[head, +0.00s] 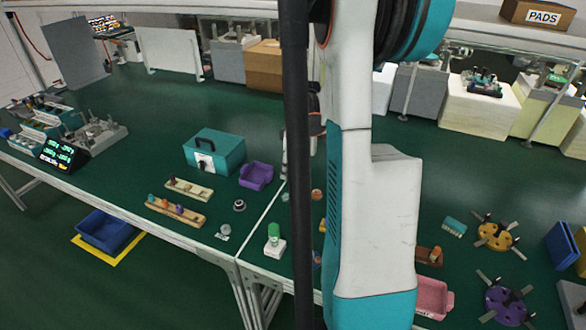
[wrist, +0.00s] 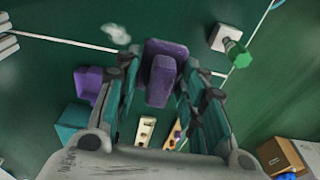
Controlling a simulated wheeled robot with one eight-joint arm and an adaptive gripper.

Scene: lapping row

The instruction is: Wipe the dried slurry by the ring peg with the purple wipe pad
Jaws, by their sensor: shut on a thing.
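The purple wipe pad (wrist: 165,62) is held between the fingers of my gripper (wrist: 162,88) in the wrist view, its broad end reaching out past them. A pale whitish smear (wrist: 117,33), which looks like the dried slurry, lies on the green surface up and left of the pad, apart from it in the picture. I cannot tell the pad's height above the surface. I cannot pick out the ring peg for certain.
A white block with a green knob (head: 274,240) stands by the table seam; it also shows in the wrist view (wrist: 231,47). A purple bin (head: 257,176), a teal box (head: 215,152) and wooden racks (head: 175,211) stand left of my arm. Green tabletop around the smear looks clear.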

